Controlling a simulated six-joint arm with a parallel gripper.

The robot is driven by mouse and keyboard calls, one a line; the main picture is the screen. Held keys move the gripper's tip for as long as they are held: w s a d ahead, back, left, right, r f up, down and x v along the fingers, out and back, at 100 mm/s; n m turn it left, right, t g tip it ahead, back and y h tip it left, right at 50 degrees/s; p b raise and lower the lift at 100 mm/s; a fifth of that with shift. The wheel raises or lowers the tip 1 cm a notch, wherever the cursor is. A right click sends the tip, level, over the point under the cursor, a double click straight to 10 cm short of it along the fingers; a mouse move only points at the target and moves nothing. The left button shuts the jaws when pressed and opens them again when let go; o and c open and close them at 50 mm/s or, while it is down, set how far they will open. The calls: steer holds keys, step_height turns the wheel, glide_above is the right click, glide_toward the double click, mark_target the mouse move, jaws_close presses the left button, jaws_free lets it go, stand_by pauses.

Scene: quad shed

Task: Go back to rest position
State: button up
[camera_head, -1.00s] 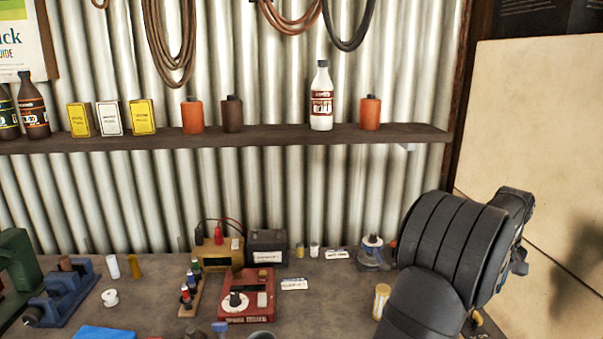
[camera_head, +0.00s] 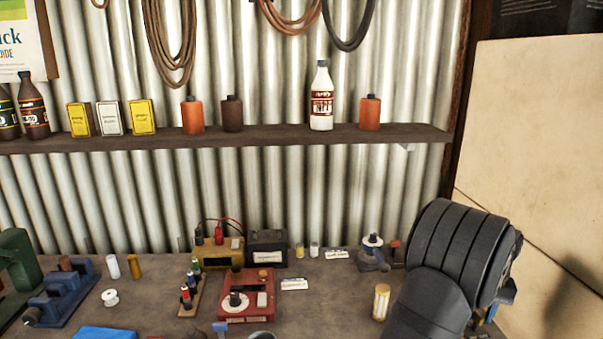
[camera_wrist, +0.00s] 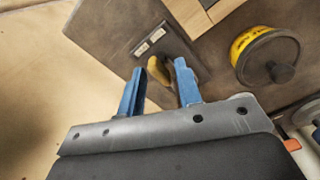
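My gripper shows in the wrist view (camera_wrist: 158,78) with its two blue fingers apart. A yellow-brown thing (camera_wrist: 158,72) appears beyond and between the fingertips, over a dark surface. I see no finger pressed on it, and its full shape is partly hidden. In the head view, my dark arm is at the right over the bench, and it hides most of the gripper.
The bench (camera_head: 150,300) holds a red device (camera_head: 247,305), a yellow box (camera_head: 215,258), a black box (camera_head: 267,250) and a yellow-labelled jar (camera_head: 381,302) close to my arm. A shelf (camera_head: 270,138) with bottles runs above. A pale board (camera_head: 540,130) stands right.

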steer(key=m, duration=1.1)
steer(key=shift+m, duration=0.4)
steer(key=shift+r, duration=0.15)
stand_by(0.4)
step_height(320, 180, up, 21)
steer(key=s+a+n+t+h, duration=0.15)
steer(key=s+n+t, duration=0.4)
steer(key=n, duration=0.75)
steer(key=shift+g, duration=0.55)
steer(key=s+x, duration=0.1)
steer(key=x, duration=0.6)
steer(key=s+a+f+x, duration=0.1)
steer(key=x, duration=0.6)
steer(key=s+x, duration=0.1)
steer(key=x, duration=0.6)
steer(key=shift+a+f, duration=0.2)
steer(key=shift+f, duration=0.35)
